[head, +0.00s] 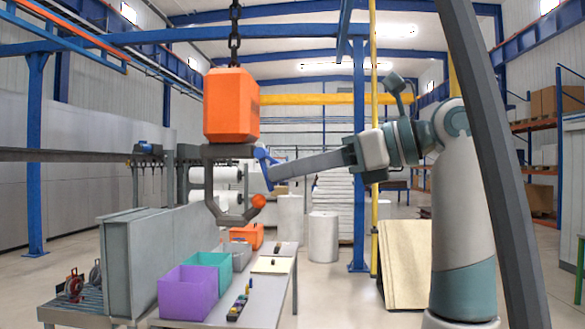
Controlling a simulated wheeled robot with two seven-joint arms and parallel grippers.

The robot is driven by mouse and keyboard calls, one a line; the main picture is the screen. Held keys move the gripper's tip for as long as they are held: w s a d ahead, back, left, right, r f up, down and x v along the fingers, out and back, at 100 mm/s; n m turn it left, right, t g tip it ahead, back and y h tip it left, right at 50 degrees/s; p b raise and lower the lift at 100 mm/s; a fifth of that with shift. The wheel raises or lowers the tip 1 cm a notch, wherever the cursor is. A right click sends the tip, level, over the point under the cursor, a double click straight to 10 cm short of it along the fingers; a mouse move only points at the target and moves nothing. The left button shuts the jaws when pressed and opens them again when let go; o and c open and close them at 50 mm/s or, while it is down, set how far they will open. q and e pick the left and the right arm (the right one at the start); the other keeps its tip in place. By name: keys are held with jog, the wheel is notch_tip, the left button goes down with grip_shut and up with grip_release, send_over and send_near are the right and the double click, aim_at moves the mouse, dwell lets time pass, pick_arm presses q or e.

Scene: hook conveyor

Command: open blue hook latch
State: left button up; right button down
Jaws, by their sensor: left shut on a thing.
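The large grey hook (208,190) hangs below an orange hoist block (231,105), with an orange ball (258,201) at its tip. The blue latch (263,157) is at the right side of the hook's upper part, under the block, and slants down to the right. My left gripper (270,173) is shut on the blue latch at its lower end. Its arm reaches across from the right of the picture. The fingers partly hide the latch, so the exact grip is hard to see. My right gripper is out of view.
Below the hook, a table (283,262) carries a purple bin (187,292), a teal bin (212,262) and small parts. A chain (234,35) runs up from the block. A blue post (359,170) stands behind the arm.

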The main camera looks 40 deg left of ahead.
pick_arm(q)
jog(key=shift+w+d+r+t+h+p, duration=0.15)
jog(key=shift+r+h+p, duration=0.15)
jog(key=shift+p, duration=0.3)
jog(key=shift+r+t+h+p, duration=0.2)
jog(key=shift+r+p, duration=0.2)
jog(key=shift+p, duration=0.2)
jog(key=shift+w+d+r+n+h+p, duration=0.15)
jog(key=shift+r+h+p, duration=0.15)
jog(key=shift+p, duration=0.45)
jog(key=shift+s+d+r+n+h+p, duration=0.1)
jog(key=shift+r+n+h+p, duration=0.15)
jog(key=shift+p, duration=0.45)
jog(key=shift+c, duration=0.2)
jog(key=shift+r+t+h+p, duration=0.5)
jog(key=shift+r+h, duration=0.15)
jog(key=shift+r, duration=0.7)
jog(key=shift+a+r+t+h, duration=0.15)
jog(key=shift+r+h, duration=0.15)
jog(key=shift+r, duration=0.25)
jog(key=shift+a+r+t+h, duration=0.1)
jog(key=shift+r+h, duration=0.2)
jog(key=shift+r, duration=0.25)
jog(key=shift+c, duration=0.2)
jog(key=shift+s, duration=0.2)
jog(key=shift+r, duration=0.15)
